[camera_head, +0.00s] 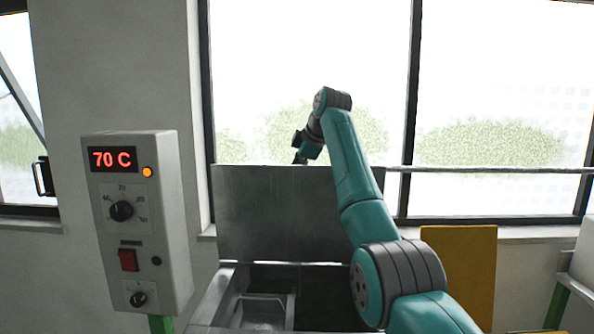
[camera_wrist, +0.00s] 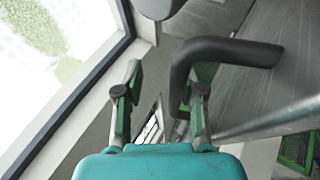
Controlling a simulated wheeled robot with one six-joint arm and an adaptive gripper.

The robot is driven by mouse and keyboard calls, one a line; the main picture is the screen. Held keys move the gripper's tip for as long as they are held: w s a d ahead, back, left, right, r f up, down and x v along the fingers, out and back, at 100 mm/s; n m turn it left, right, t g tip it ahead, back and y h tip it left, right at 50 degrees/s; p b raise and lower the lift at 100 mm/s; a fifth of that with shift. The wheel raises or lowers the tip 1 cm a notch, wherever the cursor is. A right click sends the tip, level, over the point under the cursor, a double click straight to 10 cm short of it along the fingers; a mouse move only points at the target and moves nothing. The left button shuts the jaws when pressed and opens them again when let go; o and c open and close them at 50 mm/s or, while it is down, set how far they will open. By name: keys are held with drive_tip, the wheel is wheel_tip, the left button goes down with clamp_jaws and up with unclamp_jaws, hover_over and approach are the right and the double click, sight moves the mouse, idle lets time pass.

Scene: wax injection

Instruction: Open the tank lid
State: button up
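The tank lid (camera_head: 285,215) is a grey metal panel standing upright at the back of the tank (camera_head: 225,300), so the tank's dark inside shows. My gripper (camera_head: 299,159) is at the lid's top edge in the head view, its tips small and partly hidden. In the wrist view my gripper (camera_wrist: 163,95) has its two green fingers spread apart. A black bent handle (camera_wrist: 230,50) reaches down beside the inner side of the right finger. I cannot tell whether they touch. The grey lid surface (camera_wrist: 275,85) shows behind the handle.
A control box (camera_head: 138,225) reading 70 C stands left of the tank. A metal container (camera_head: 262,312) sits inside the tank. A window and a rail (camera_head: 490,170) are behind the lid. A yellow panel (camera_head: 460,265) stands at right.

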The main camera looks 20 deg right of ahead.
sight(314, 169)
drive_tip(key=shift+r, duration=0.2)
drive_tip(key=v, duration=1.1)
drive_tip(key=shift+s+d+r, duration=0.1)
drive_tip(key=shift+s+r, duration=0.1)
drive_tip(key=shift+r, duration=0.1)
clamp_jaws()
